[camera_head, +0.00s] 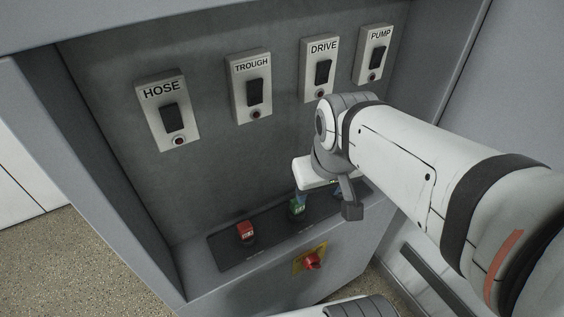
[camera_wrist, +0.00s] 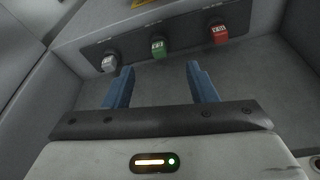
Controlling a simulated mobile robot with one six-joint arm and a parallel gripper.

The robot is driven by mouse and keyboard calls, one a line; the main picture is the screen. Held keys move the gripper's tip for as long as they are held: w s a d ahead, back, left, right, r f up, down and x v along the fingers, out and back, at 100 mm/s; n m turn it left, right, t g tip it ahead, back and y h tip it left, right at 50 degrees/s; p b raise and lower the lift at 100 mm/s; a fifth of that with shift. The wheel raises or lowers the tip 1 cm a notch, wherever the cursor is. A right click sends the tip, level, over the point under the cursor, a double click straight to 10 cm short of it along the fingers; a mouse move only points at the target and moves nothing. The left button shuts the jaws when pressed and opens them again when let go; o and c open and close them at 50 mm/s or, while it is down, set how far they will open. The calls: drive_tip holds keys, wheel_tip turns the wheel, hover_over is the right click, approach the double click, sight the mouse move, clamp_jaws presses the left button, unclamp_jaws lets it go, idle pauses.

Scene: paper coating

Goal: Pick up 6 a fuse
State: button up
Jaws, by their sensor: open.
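A red fuse (camera_head: 245,231) and a green fuse (camera_head: 296,208) stand in the dark strip on the cabinet ledge. In the wrist view the red fuse (camera_wrist: 218,32) is at the right, the green fuse (camera_wrist: 158,47) in the middle and a grey-white fuse (camera_wrist: 109,62) at the left. Their markings are too small to read surely, so I cannot tell which is 6 A. My gripper (camera_wrist: 161,72) is open and empty. Its blue fingers are spread, with the green fuse showing beyond the gap between them. In the head view my wrist hides much of the strip's right end.
The dark fuse strip (camera_head: 222,254) runs along the ledge. A red knob on a yellow plate (camera_head: 312,262) is on the cabinet front below. HOSE (camera_head: 168,110), TROUGH (camera_head: 251,87), DRIVE (camera_head: 320,70) and PUMP (camera_head: 373,55) switches are on the back panel. Side walls bound the recess.

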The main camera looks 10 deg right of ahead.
drive_tip(key=w+f+n+g+b, duration=0.25)
drive_tip(key=w+f+n, duration=0.4)
drive_tip(key=n, duration=0.35)
drive_tip(key=n+g+y+b, duration=0.1)
drive_tip(key=n+b, duration=0.2)
drive_tip(key=n, duration=0.7)
hover_over(297, 207)
drive_tip(key=w+d, duration=0.1)
drive_tip(key=w, duration=0.1)
drive_tip(key=f, duration=0.8)
drive_tip(key=shift+s+d, duration=0.2)
drive_tip(key=shift+s, duration=0.05)
drive_tip(key=shift+w+f+n, duration=0.1)
drive_tip(key=shift+f+n, duration=0.3)
drive_tip(key=shift+f, duration=0.25)
drive_tip(key=f, duration=0.4)
drive_tip(key=f+p, duration=0.1)
drive_tip(key=f, duration=0.1)
drive_tip(key=shift+a+f, duration=0.4)
drive_tip(key=shift+c, duration=0.3)
drive_tip(key=c, duration=1)
